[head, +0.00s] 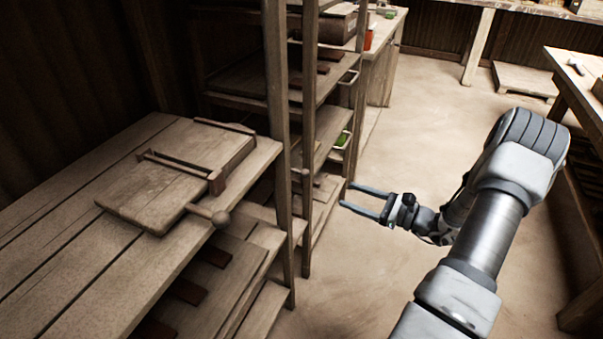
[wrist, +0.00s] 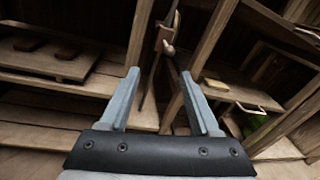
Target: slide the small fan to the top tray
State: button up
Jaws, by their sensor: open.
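I cannot make out a small fan in either view. My gripper (head: 346,196) is open and empty, held in the air to the right of the wooden rack; its fingers also show in the wrist view (wrist: 160,72), pointing at the rack. The rack holds trays at several heights. An upper tray (head: 322,88) has a pale handle and dark reddish-brown tiles on it. A lower tray, also with a pale handle (head: 345,139), has a green thing (head: 341,140) by it. Which tray is the top one is not clear.
A wooden press board (head: 135,200) with a bar and knob (head: 221,219) lies on the slatted table (head: 60,262) at left. Rack posts (head: 308,140) stand between table and gripper. Another bench (head: 575,85) is at right. Bare floor (head: 430,130) lies behind the gripper.

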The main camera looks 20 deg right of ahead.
aim_at(305, 172)
jog(key=shift+m+t+h, duration=0.3)
jog(key=shift+m+t, duration=0.2)
jog(key=b+x, duration=0.1)
jog(key=x, duration=0.4)
jog(key=b+x, duration=0.1)
jog(key=x, duration=0.5)
jog(key=d+f+b+x, duration=0.1)
jog(key=b+x, duration=0.1)
jog(key=x, duration=0.3)
jog(key=shift+w+a, duration=0.15)
jog(key=shift+w, duration=0.45)
grip_shut()
